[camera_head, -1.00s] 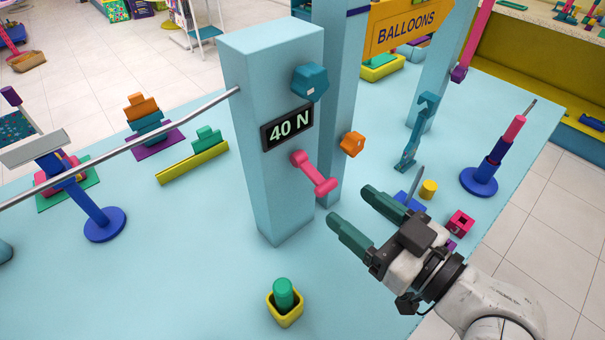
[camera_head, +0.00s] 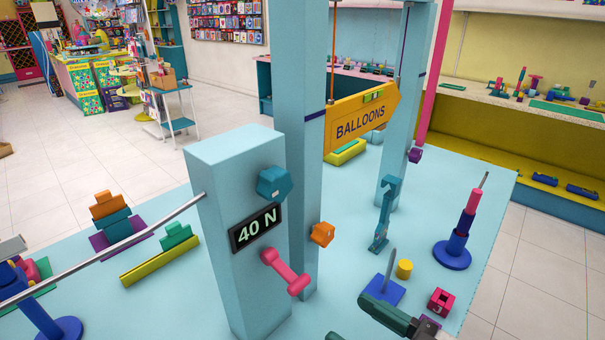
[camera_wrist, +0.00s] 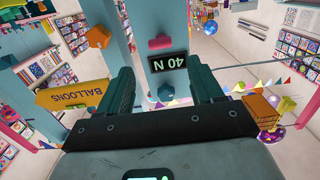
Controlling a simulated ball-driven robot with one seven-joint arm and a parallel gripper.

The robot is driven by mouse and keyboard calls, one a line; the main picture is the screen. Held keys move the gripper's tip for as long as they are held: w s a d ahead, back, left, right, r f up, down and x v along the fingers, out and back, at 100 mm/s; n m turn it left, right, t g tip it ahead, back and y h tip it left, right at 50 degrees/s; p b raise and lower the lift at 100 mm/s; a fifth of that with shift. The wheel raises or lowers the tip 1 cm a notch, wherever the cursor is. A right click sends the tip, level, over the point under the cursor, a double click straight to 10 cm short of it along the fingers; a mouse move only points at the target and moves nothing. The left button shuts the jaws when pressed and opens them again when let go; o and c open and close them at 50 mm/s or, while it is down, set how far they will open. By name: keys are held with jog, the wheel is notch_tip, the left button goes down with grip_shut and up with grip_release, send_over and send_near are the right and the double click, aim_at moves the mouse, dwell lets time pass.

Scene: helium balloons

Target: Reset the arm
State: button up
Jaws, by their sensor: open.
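My gripper (camera_head: 395,316) shows only in part at the bottom edge of the head view, right of the light-blue post (camera_head: 222,170). The wrist picture is upside down. Beyond the fingers, the "40 N" display (camera_wrist: 168,61) and the pink handle (camera_wrist: 160,43) appear. In the head view, the display (camera_head: 255,227) and pink handle (camera_head: 286,272) are on the post, apart from my gripper.
Near my gripper stand a blue base with a grey peg (camera_head: 382,290), a yellow cylinder (camera_head: 404,268) and a crimson block (camera_head: 441,301). A teal lever (camera_head: 384,215) and a stacked peg tower (camera_head: 459,240) are farther back. An orange BALLOONS sign (camera_head: 360,122) hangs behind.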

jog(key=s+d+f+m+g+h, duration=0.2)
jog(key=d+f+m+h, duration=0.25)
jog(key=d+f, duration=0.45)
jog(key=s+d+f+m+g+h, duration=0.2)
jog(key=s+d+f+m+h, duration=0.3)
jog(key=f, duration=0.6)
jog(key=s+d+f+g+h, duration=0.2)
jog(key=s+d+f+g, duration=0.1)
jog(key=s, duration=0.3)
jog(key=s+d+f+m+g+h, duration=0.1)
jog(key=s+d+f+g+h, duration=0.1)
jog(key=s+d+f, duration=0.2)
jog(key=shift+s+d+f+g, duration=0.4)
jog(key=shift+s+f, duration=0.5)
jog(key=shift+s, duration=0.35)
